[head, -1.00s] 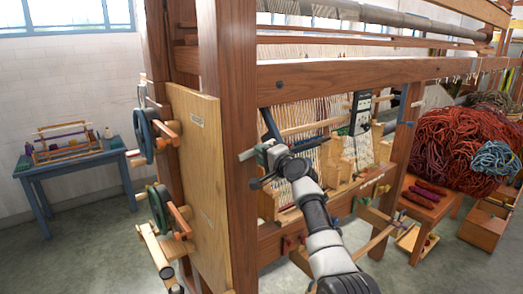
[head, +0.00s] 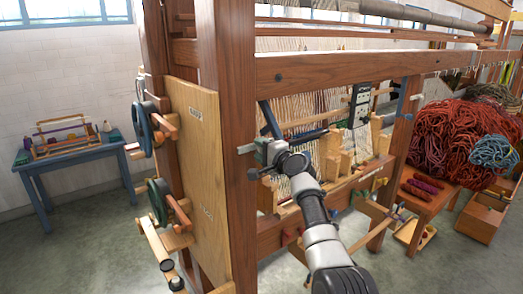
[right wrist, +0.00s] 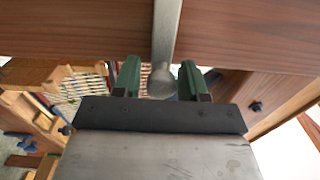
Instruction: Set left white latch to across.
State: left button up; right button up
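A pale grey-white bar, which looks like the left latch (head: 246,149), sticks out sideways at the edge of the loom's near wooden post (head: 225,200). In the right wrist view the latch (right wrist: 166,35) runs down across brown wood, and its rounded end lies between my green fingers. My right gripper (head: 261,152) is at the latch; in the right wrist view the gripper (right wrist: 159,80) is open, with a finger on each side of the latch end. Whether a finger touches it I cannot tell. My left gripper is not in view.
A similar pale bar (head: 417,97) is on the far right post. A plywood panel (head: 195,180) with handwheels stands left of the near post. A heavy crossbeam (head: 330,68) runs above my right gripper. A bench (head: 425,203) with skeins stands at right.

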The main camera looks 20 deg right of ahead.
jog(key=shift+o, duration=0.8)
jog(key=shift+s, duration=0.1)
jog(key=b+v, duration=0.2)
jog(key=v, duration=0.8)
jog(key=shift+s+d, duration=0.2)
jog(key=shift+s, duration=0.1)
